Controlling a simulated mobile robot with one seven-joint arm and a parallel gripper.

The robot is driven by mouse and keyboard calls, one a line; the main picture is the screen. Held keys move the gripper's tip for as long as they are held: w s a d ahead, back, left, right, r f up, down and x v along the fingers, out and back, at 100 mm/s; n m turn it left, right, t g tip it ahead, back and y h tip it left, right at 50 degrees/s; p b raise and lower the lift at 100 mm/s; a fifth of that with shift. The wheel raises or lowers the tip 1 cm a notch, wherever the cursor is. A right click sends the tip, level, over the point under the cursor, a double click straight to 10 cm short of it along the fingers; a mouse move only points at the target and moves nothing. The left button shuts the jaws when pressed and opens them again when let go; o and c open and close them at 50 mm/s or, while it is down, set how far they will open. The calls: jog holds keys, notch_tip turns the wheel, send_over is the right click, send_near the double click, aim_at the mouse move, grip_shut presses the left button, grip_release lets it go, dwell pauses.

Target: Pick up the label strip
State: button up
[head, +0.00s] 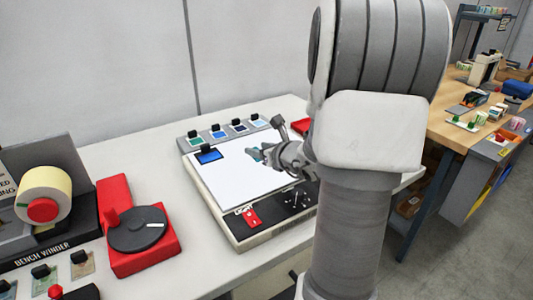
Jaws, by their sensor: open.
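My gripper (258,153) is over the white top plate (236,180) of the flat unit marked LIGHT. No label strip can be made out for certain. A blue piece under a black clip (208,156) lies at the plate's left back corner, left of my gripper. Part of the plate to the right is hidden behind my arm.
A row of clipped coloured pieces (225,133) runs behind the plate. A red switch (248,218) is at its front. At left stand a red unit with a dark disc (137,229) and a bench winder with a cream roll (44,190). A wooden bench (448,128) is at right.

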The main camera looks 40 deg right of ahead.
jog(key=shift+x, duration=1.35)
grip_shut()
